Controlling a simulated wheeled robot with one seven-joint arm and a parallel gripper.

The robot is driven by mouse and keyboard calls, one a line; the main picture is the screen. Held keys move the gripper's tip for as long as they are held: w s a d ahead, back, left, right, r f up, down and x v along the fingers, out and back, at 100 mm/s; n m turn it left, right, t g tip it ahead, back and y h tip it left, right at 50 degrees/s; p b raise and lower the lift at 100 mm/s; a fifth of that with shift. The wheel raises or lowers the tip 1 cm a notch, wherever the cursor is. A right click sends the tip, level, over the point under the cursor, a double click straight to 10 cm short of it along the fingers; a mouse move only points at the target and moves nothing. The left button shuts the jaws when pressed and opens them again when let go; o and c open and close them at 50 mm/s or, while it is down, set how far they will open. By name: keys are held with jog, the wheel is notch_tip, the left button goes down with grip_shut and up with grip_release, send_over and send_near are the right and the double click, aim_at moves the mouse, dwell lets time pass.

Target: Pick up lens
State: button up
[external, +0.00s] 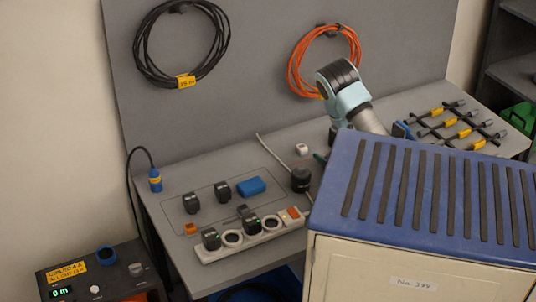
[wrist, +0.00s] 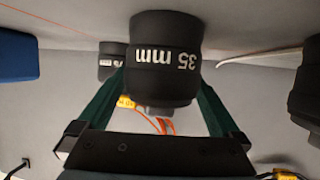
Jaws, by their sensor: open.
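In the wrist view, which is upside down, a black lens (wrist: 165,60) marked "35 mm" stands on the table top. My gripper (wrist: 162,88) is open, with one green finger on each side of the lens's lower picture part. I cannot tell whether the fingers touch it. A second dark lens-like cylinder (wrist: 112,62) is farther back, partly hidden by a finger. In the external view, my arm reaches down behind a blue-topped cabinet, and most of my gripper is hidden. A black cylinder (external: 300,180) stands on the table beside a small green tip; I cannot tell which lens it is.
The blue-topped cabinet (external: 400,190) blocks the front right. Several rods (external: 450,128) lie at the right. Orange cable (external: 312,80) hangs behind my arm.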

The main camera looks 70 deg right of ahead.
jog(key=shift+d, duration=0.1)
grip_shut()
dwell(0.8)
